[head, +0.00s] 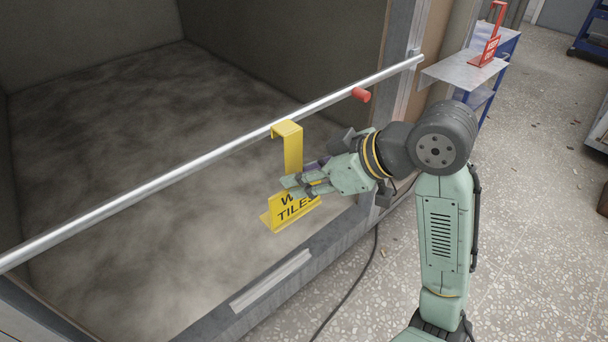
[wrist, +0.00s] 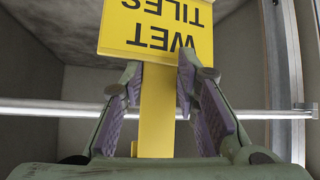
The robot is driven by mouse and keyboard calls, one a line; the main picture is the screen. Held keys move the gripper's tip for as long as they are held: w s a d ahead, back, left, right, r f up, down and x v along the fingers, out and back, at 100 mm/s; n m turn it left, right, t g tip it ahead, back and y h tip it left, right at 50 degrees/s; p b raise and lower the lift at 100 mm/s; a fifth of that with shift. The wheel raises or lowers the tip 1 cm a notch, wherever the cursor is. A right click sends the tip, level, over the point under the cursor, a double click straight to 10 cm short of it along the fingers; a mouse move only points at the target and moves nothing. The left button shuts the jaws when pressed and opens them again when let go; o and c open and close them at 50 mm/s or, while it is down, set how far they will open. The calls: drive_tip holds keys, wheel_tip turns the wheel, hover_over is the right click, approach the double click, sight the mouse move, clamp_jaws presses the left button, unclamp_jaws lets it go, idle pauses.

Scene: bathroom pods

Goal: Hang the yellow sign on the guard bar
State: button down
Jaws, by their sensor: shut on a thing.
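The yellow sign (head: 293,155) reads "WET TILES" on its lower plate and has a flat stem with a bent hook at the top. The guard bar (head: 190,152) is a silver rail across the pod opening. In the head view the hook overlaps the bar; I cannot tell whether it rests on it. My gripper (head: 305,184) is shut on the sign's stem, just above the plate. In the wrist view the sign (wrist: 158,120) appears upside down, its stem between the pads of my gripper (wrist: 160,85). The bar (wrist: 50,107) passes behind the stem.
A red sign (head: 487,52) stands on a metal shelf (head: 460,72) at the upper right. The pod's sill (head: 270,280) runs below the sign. The pod floor beyond the bar is clear.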

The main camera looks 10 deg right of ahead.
drive_tip(key=w+a+f+b, duration=0.1)
drive_tip(key=w+a+f, duration=0.2)
drive_tip(key=w, duration=0.3)
drive_tip(key=shift+w+a, duration=0.3)
drive_tip(key=shift+a, duration=0.55)
idle(0.4)
drive_tip(key=c, duration=1.2)
unclamp_jaws()
drive_tip(key=shift+o, duration=0.2)
